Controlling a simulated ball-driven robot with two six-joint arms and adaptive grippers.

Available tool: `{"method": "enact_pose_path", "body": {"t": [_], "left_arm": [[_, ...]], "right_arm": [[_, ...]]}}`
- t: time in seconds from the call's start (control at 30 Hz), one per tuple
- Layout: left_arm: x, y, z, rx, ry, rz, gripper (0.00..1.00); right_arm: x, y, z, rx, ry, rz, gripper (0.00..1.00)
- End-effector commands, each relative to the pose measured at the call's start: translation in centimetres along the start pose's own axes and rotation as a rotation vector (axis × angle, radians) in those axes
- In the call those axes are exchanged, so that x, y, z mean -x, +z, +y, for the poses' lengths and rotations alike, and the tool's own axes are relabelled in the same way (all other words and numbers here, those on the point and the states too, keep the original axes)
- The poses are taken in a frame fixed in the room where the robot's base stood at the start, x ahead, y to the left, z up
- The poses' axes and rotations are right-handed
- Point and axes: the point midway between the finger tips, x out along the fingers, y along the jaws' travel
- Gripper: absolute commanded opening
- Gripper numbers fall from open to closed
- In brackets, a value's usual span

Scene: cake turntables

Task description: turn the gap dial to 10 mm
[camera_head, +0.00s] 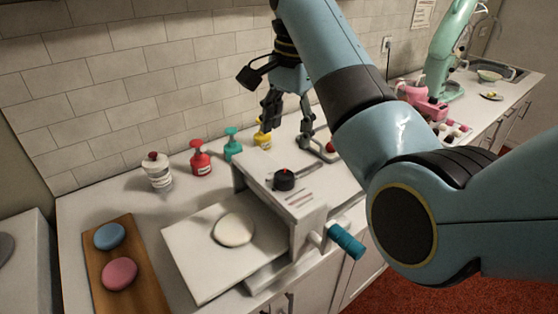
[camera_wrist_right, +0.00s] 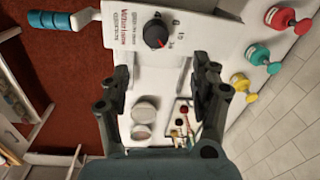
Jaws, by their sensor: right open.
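The gap dial (camera_head: 284,181) is a black round knob with a red mark, on top of the white dough sheeter (camera_head: 262,171). In the right wrist view the dial (camera_wrist_right: 155,33) shows its red pointer toward the lower right. Marks stand beside it, too small to read surely. My right gripper (camera_head: 288,124) is open and empty, above and behind the dial, apart from it. In the right wrist view its two fingers (camera_wrist_right: 162,78) are spread, with the dial beyond the tips. My left gripper is not in view.
A pale dough disc (camera_head: 234,230) lies on the sheeter's tray (camera_head: 190,257). A teal crank handle (camera_head: 346,241) sticks out at the front. Red (camera_head: 200,160), teal (camera_head: 232,147) and yellow (camera_head: 263,140) bottles stand behind. A wooden board (camera_head: 100,255) holds two coloured discs.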

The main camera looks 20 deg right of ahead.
Motion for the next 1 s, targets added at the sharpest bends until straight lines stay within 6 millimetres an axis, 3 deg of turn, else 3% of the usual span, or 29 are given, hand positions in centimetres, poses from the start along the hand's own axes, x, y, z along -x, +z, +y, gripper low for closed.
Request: {"method": "enact_pose_path", "body": {"t": [0.17,0.33,0.5,0.73,0.93,1.0], "left_arm": [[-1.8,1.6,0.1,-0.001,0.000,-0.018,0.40],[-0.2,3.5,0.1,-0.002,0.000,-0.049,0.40],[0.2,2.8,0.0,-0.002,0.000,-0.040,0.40],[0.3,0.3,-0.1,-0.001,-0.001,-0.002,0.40],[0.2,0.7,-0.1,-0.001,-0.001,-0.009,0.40],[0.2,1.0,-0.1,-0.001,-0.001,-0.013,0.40]], "right_arm": [[-3.2,0.1,0.2,0.000,0.006,-0.003,0.63],[-6.1,0.1,0.2,0.000,0.007,-0.003,0.63],[-8.8,0.1,0.1,0.000,0.006,-0.002,0.63],[-10.4,0.1,0.1,0.000,0.002,-0.002,0.63],[-10.5,0.1,0.1,0.000,0.002,-0.002,0.63],[-10.5,0.1,0.1,0.000,0.002,-0.002,0.57]]}}
